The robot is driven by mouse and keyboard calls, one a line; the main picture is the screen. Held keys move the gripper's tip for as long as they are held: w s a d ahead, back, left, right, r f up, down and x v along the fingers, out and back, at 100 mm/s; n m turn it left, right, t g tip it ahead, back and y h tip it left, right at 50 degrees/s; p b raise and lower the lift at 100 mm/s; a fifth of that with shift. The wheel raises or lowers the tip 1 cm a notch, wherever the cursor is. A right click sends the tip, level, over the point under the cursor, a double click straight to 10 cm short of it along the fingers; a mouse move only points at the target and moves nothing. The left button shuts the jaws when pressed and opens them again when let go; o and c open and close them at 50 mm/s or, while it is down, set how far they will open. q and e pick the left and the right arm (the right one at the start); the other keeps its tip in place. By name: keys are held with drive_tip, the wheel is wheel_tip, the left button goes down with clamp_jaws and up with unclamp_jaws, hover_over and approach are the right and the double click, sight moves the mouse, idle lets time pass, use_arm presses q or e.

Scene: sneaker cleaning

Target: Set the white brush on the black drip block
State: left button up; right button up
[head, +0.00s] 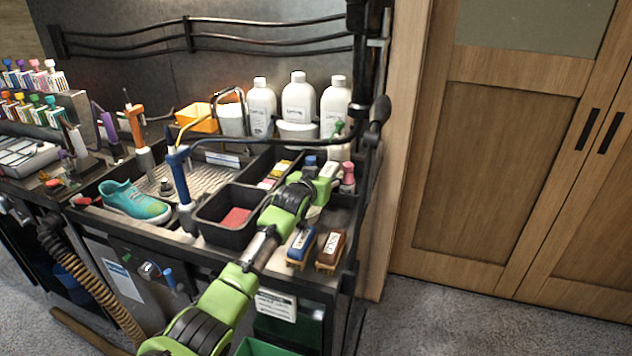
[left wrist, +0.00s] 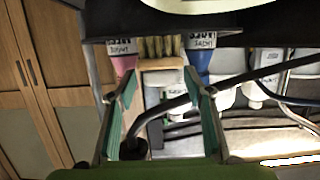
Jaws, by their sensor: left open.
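My left gripper (head: 318,184) is at the right end of the bench, among the small bottles. In the left wrist view its green fingers (left wrist: 158,85) are open, one on each side of a brush (left wrist: 160,64) with a pale wooden body and tan bristles. The brush stands between a pink bottle (left wrist: 122,62) and a blue bottle (left wrist: 201,58), and I cannot tell whether the fingers touch it. In the head view my gripper largely hides it. I cannot surely pick out the black drip block. My right gripper is out of view.
A blue brush (head: 301,244) and a brown brush (head: 331,250) stand at the bench's front right. A black bin (head: 226,214) is left of my arm. Several white bottles (head: 298,103) stand behind. A teal sneaker (head: 134,201) lies at the left.

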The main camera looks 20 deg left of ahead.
use_arm(q)
drive_tip(key=v, duration=1.1)
